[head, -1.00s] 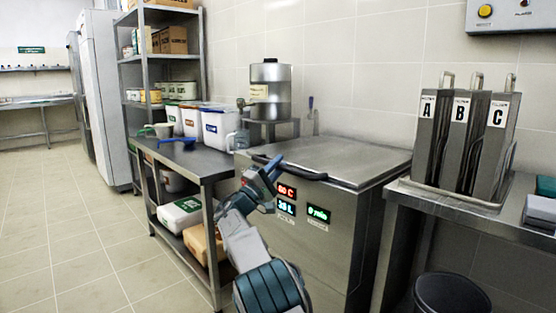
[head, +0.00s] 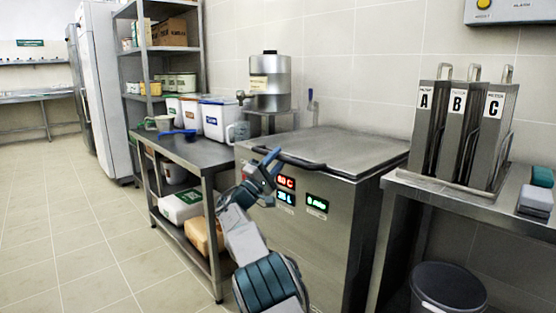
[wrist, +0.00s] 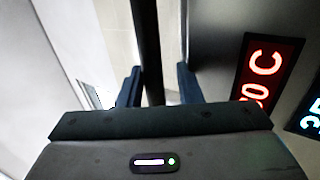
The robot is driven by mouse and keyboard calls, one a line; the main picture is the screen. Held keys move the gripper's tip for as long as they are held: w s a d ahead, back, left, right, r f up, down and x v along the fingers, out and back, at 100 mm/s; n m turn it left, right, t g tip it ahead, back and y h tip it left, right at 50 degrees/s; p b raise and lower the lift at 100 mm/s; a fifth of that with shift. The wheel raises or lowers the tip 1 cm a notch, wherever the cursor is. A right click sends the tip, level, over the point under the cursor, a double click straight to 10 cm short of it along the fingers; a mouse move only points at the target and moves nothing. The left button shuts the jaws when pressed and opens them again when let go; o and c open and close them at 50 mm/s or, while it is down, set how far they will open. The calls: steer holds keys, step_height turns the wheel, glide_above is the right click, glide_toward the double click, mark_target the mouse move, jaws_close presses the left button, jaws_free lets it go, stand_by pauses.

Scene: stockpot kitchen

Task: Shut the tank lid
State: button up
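The steel tank (head: 335,235) stands against the wall, with red and green readouts on its front. Its flat lid (head: 345,150) lies over the top and looks level; I cannot tell whether it is fully seated. A black bar handle (head: 305,163) runs along the lid's front edge. My gripper (head: 272,158) is at the handle's left part, in front of the tank. In the wrist view, my gripper (wrist: 158,85) has its two fingers apart, with a dark bar (wrist: 149,45), seemingly the handle, between them. A light gap shows beside the bar, so the fingers are not closed on it.
A steel table (head: 190,150) with white tubs (head: 220,120) and a blue scoop (head: 178,134) stands left of the tank. On the right, a counter (head: 465,205) bears the A, B, C holders (head: 458,125); a dark bin (head: 447,290) stands below. Floor is clear at left.

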steer(key=shift+a+f, duration=0.1)
steer(key=shift+f, duration=0.1)
steer(key=p+v, duration=0.2)
steer(key=v, duration=1.1)
steer(key=shift+s+p, duration=0.25)
steer(key=shift+p, duration=0.1)
steer(key=shift+a+f, duration=0.1)
